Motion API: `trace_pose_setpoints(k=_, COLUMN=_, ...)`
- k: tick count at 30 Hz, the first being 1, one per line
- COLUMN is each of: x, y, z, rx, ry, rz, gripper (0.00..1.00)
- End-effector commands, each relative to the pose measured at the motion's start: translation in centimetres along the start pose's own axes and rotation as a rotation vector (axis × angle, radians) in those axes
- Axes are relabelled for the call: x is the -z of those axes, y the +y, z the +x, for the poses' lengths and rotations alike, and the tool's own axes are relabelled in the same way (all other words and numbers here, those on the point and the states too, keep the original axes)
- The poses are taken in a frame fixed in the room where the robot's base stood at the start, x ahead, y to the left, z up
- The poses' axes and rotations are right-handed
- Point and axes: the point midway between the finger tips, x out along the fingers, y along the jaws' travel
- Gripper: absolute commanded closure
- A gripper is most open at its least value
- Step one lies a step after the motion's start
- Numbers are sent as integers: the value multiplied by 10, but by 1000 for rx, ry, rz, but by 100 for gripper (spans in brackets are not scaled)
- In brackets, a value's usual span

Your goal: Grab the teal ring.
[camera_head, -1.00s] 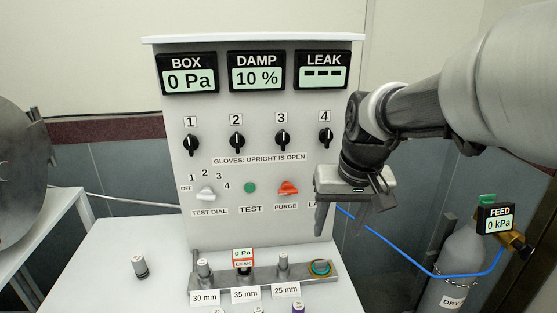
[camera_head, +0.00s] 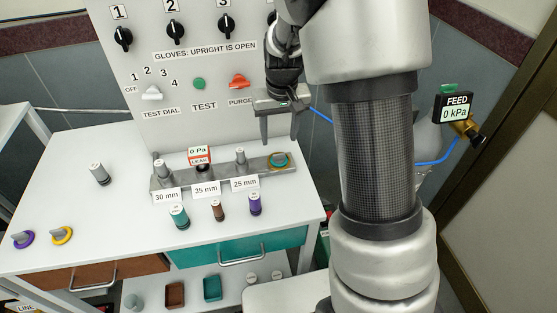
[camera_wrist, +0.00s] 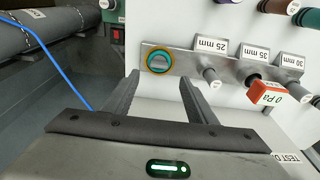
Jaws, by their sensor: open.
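The teal ring (camera_head: 280,158) is at the right end of the grey metal bar (camera_head: 222,173), with an orange-yellow ring around or under it; I cannot tell which. In the wrist view the teal ring (camera_wrist: 160,52) lies just beyond my fingertips, roughly centred between them. My gripper (camera_head: 279,137) is open and empty, pointing down above and behind that end of the bar. Its two fingers (camera_wrist: 160,80) show apart in the wrist view, with nothing between them.
Grey pegs and a red-topped 0 Pa gauge (camera_head: 200,156) stand along the bar left of the ring. Teal, brown and purple cylinders (camera_head: 255,205) stand in front. The control panel (camera_head: 215,95) rises close behind. Purple and yellow rings (camera_head: 62,235) lie far left. A blue hose (camera_wrist: 50,60) runs beside the bench.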

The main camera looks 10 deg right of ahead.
Motion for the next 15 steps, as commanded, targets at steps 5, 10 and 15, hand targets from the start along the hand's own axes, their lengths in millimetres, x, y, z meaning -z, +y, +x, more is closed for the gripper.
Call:
trace_pose_setpoints(k=5, x=0, y=0, z=22, rx=0, ry=0, rz=0, gripper=48)
trace_pose_setpoints(k=10, x=-1, y=0, z=30, rx=0, ry=-1, rz=0, gripper=48)
trace_pose_setpoints(k=15, x=-3, y=2, z=52, rx=-1, ry=-4, rz=1, gripper=48)
